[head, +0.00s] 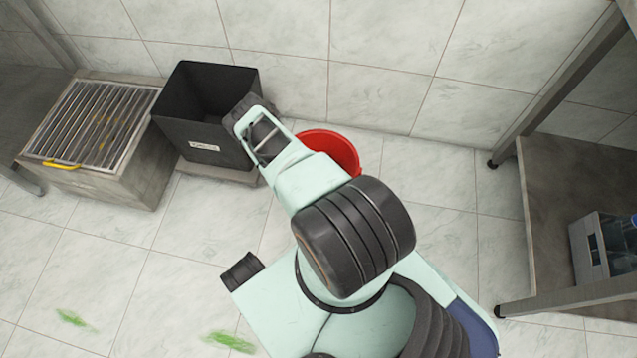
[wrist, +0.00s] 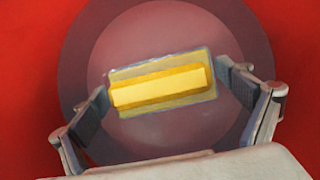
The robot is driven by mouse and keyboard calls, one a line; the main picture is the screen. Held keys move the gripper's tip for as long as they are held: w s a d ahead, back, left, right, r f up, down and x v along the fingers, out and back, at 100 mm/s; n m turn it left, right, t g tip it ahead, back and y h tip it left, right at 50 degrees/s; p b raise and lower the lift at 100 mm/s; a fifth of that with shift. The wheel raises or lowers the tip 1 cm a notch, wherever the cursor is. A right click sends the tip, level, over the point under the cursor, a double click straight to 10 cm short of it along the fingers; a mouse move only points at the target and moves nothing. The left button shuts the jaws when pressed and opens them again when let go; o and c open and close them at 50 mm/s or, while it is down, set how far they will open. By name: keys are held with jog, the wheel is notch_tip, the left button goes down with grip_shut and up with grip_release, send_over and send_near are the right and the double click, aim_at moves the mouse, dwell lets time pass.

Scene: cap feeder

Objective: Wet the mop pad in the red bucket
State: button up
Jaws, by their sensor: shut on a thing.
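The red bucket (head: 338,146) stands on the floor by the tiled wall, partly hidden by my arm in the head view. In the wrist view its red inside (wrist: 30,60) surrounds a round, darker purplish area. My gripper (wrist: 164,94) is inside the bucket's outline, its fingers closed on the two ends of a yellow bar. The bar sits on a dull, tan-grey rectangular pad, the mop pad (wrist: 200,60), tilted slightly in the picture. I cannot tell whether the pad touches water. The head view does not show my fingers.
A black bin (head: 190,115) with a white label stands left of the bucket. Further left is a grated box (head: 130,165) with a yellow handle. Green smears (head: 230,341) mark the floor. A shelf frame (head: 540,240) holding a grey crate stands at right.

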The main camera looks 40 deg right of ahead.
dwell(0.5)
jog(key=shift+r+p, duration=2.6)
jog(key=shift+r, duration=0.9)
